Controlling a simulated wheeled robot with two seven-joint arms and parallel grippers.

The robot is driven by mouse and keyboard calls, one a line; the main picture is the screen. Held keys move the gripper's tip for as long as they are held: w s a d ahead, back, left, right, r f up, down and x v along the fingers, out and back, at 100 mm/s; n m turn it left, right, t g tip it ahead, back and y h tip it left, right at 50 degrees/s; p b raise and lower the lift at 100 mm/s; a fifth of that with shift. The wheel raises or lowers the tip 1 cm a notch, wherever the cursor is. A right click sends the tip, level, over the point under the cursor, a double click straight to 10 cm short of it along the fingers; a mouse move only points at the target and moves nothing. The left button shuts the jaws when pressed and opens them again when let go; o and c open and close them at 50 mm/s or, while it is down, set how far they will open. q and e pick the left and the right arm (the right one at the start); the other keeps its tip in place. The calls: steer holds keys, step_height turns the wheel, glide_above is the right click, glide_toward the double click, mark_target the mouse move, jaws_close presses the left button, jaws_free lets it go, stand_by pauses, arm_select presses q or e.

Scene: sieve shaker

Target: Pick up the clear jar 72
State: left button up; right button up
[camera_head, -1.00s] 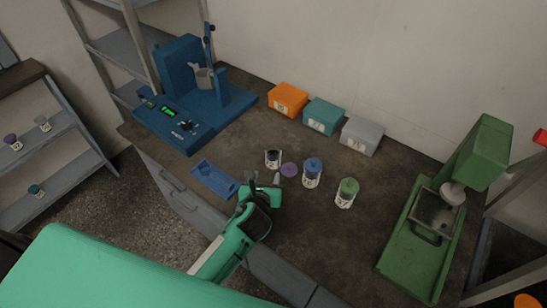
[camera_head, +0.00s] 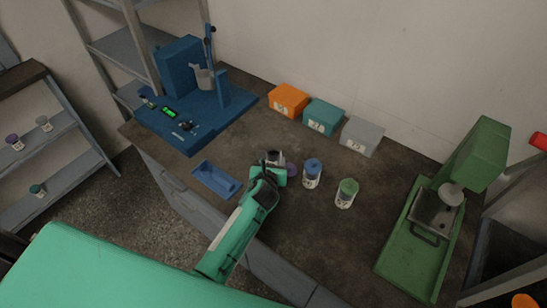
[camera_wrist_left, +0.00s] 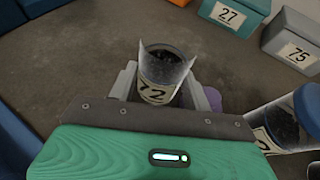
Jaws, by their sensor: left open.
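The clear jar 72 (camera_wrist_left: 163,75) stands upright and open-topped on the bench, with dark contents and a "72" label facing me in the left wrist view. My left gripper (camera_wrist_left: 165,88) is open, with one finger on each side of the jar. I cannot tell whether the fingers touch it. In the head view my left gripper (camera_head: 274,168) covers most of the jar (camera_head: 272,157), leaving only its top part visible. My right gripper is not in view.
A purple lid (camera_head: 292,170) lies beside the jar. A blue-lidded jar (camera_head: 312,174) and a green-lidded jar (camera_head: 346,193) stand to the right. Orange, teal (camera_head: 323,116) and grey boxes line the wall. A blue tray (camera_head: 214,178) lies left of the gripper.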

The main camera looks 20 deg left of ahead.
arm_select(q)
steer(key=shift+x, duration=1.5)
steer(key=c, duration=0.7)
steer(key=shift+r, duration=0.1)
